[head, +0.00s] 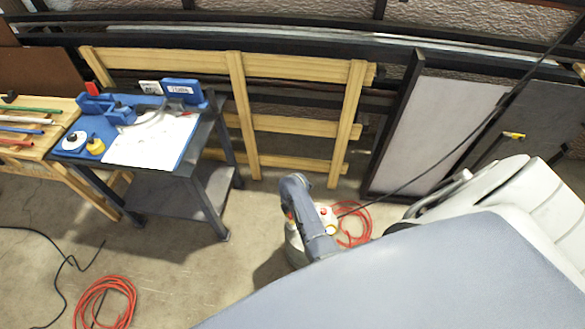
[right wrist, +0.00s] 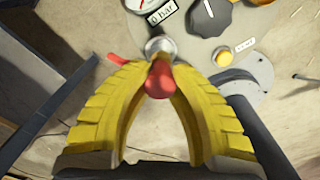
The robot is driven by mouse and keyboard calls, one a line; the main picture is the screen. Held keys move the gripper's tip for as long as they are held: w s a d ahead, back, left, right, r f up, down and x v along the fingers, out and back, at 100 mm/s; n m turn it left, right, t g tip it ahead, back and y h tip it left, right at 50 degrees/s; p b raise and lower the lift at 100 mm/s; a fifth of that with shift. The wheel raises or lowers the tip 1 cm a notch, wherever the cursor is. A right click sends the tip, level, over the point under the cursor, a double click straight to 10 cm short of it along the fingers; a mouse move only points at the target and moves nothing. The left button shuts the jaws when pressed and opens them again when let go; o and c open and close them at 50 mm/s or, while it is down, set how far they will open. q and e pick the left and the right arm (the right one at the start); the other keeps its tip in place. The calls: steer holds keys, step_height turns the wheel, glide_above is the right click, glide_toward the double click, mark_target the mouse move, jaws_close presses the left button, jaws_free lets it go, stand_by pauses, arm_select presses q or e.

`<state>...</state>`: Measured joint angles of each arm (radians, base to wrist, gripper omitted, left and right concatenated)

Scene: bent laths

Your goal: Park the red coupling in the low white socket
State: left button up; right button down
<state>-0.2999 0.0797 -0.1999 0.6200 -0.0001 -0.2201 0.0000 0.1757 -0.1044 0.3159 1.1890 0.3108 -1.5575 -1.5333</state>
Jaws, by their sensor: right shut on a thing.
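The red coupling (right wrist: 159,80) shows in the right wrist view, end-on between the yellow fingers of my right gripper (right wrist: 161,72). The gripper is shut on it. The coupling's far end meets a round metal fitting (right wrist: 160,46) on a beige panel; I cannot tell whether it is seated there or just in front. I cannot make out the low white socket with certainty. My left gripper is not in view.
The panel carries a gauge, a black knob (right wrist: 209,15) and a yellow button (right wrist: 224,60). Red hose coils (head: 355,226) (head: 104,302) lie on the floor. A blue-topped bench (head: 190,153) with small items and a wooden table (head: 55,125) stand left. A wooden rack (head: 240,120) stands behind.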

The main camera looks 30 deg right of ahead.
steer(key=shift+f, duration=2.05)
steer(key=shift+f, duration=0.2)
stand_by(0.5)
steer(key=c, duration=1.2)
jaws_free()
